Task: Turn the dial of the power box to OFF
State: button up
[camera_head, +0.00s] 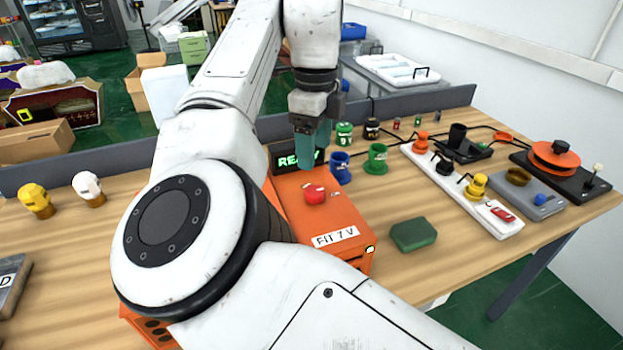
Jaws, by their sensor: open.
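The power box is an orange box (344,217) on the wooden table, partly hidden behind my arm. A round red dial (314,194) sits on its top face, and a white label reading "FIT 7 V" is near its front edge. Its dark display (286,157) shows green letters starting "RE"; the rest is covered. I cannot read the dial's setting. My gripper (312,165) points down above the box's back part, close over the dial in the picture. Its teal fingers are open, and I see nothing between them. Whether they touch the dial is unclear.
Blue (340,168) and green (376,159) cups stand right of the box. A dark green block (413,235) lies in front of them. A white power strip (497,219) with plugs lies farther right. Bare table lies between the block and the strip.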

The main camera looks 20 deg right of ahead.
aim_at(315, 191)
notch_tip(315, 191, down, 10)
jog(key=shift+r+p, duration=0.1)
jog(key=shift+p, duration=0.3)
jog(key=shift+c, duration=0.3)
jog(key=c, duration=1)
